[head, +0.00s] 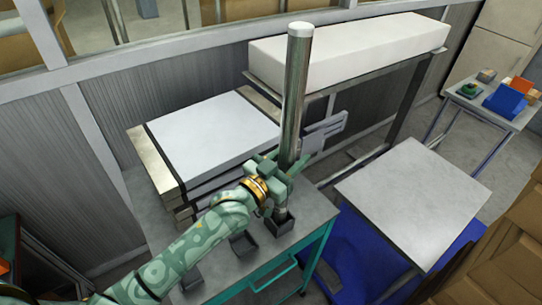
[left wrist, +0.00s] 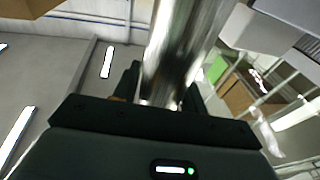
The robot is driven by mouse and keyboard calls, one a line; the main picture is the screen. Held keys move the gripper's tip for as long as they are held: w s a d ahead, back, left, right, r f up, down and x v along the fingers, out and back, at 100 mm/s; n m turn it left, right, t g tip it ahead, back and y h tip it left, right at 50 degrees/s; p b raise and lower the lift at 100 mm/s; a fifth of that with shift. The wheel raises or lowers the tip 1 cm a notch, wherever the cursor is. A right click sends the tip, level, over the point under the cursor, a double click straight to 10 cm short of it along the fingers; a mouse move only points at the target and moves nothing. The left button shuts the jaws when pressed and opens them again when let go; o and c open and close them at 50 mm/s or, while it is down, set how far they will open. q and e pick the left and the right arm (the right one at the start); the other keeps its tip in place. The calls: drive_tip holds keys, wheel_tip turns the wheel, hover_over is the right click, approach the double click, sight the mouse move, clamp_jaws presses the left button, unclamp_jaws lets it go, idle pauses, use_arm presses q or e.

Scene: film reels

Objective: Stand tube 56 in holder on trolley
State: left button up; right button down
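A tall shiny metal tube (head: 293,100) with a white top end stands nearly upright over the trolley (head: 312,212) in the head view. I cannot read a number on it. My left gripper (head: 279,178) is shut around its lower part. The tube also rises between the dark fingers in the left wrist view (left wrist: 180,50). Its lower end is at a dark square holder (head: 279,224) on the trolley top; I cannot tell whether it rests on the bottom. My right gripper is not in view.
More dark holders (head: 245,245) stand on the trolley to the left. A stack of flat white-topped boxes (head: 212,135) lies behind. A long white block (head: 350,48) rests on a rack at the back. A grey table (head: 412,200) stands at right, with its top clear.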

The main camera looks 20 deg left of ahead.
use_arm(q)
drive_tip(key=shift+s+f, duration=0.1)
drive_tip(key=shift+s, duration=0.05)
drive_tip(key=shift+s+a, duration=0.2)
drive_tip(key=shift+s, duration=0.05)
drive_tip(key=p+v, duration=0.1)
drive_tip(key=v, duration=0.4)
drive_tip(key=shift+p, duration=0.3)
approach(280, 167)
drive_tip(key=p+x, duration=0.1)
drive_tip(key=x, duration=0.1)
drive_tip(key=shift+w+d, duration=0.1)
drive_tip(key=shift+w, duration=0.15)
